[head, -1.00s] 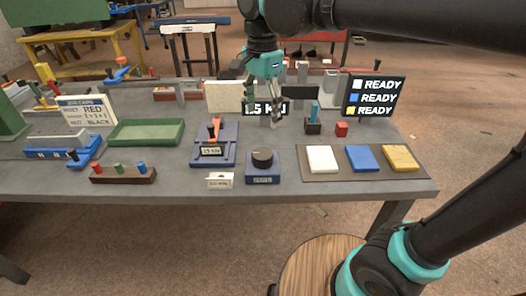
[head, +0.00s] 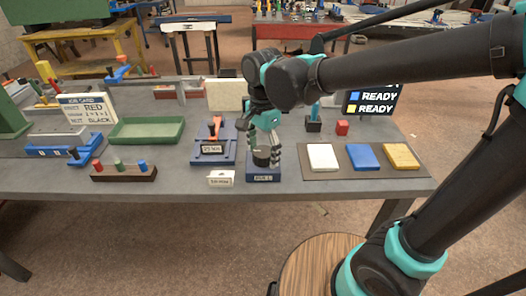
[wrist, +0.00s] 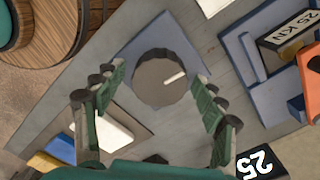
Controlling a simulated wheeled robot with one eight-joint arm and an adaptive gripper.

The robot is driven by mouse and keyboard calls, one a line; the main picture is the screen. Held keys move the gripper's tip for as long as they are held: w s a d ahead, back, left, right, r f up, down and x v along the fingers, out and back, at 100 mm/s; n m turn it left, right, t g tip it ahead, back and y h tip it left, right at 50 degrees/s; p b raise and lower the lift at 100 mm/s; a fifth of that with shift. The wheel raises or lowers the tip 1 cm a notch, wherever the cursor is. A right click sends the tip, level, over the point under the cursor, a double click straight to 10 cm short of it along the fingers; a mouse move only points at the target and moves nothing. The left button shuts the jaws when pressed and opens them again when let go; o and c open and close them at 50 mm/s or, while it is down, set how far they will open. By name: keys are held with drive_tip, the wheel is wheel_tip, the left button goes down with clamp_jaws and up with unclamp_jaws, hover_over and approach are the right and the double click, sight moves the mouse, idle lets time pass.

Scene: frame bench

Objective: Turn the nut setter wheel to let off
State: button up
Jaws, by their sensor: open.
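The nut setter wheel seems to be the dark round knob (head: 261,157) on a small blue base (head: 263,179) near the front edge of the bench. In the wrist view the wheel (wrist: 155,85) shows a pale line on its top, pointing to the right. My gripper (head: 263,154) is open and low over the wheel, pointing down. In the wrist view its two green-padded fingers (wrist: 160,92) stand on either side of the wheel, with gaps visible. I cannot tell whether the fingertips reach down beside it.
Left of the wheel stand a blue fixture with an orange lever (head: 213,150) and a small white card (head: 221,179). On the right, white (head: 322,157), blue (head: 362,158) and yellow (head: 401,157) pads lie on a mat. A ready board (head: 372,101) stands behind, partly hidden by my arm.

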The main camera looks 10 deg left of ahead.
drive_tip(key=c, duration=1.2)
drive_tip(key=shift+o, duration=0.2)
drive_tip(key=shift+n, duration=0.3)
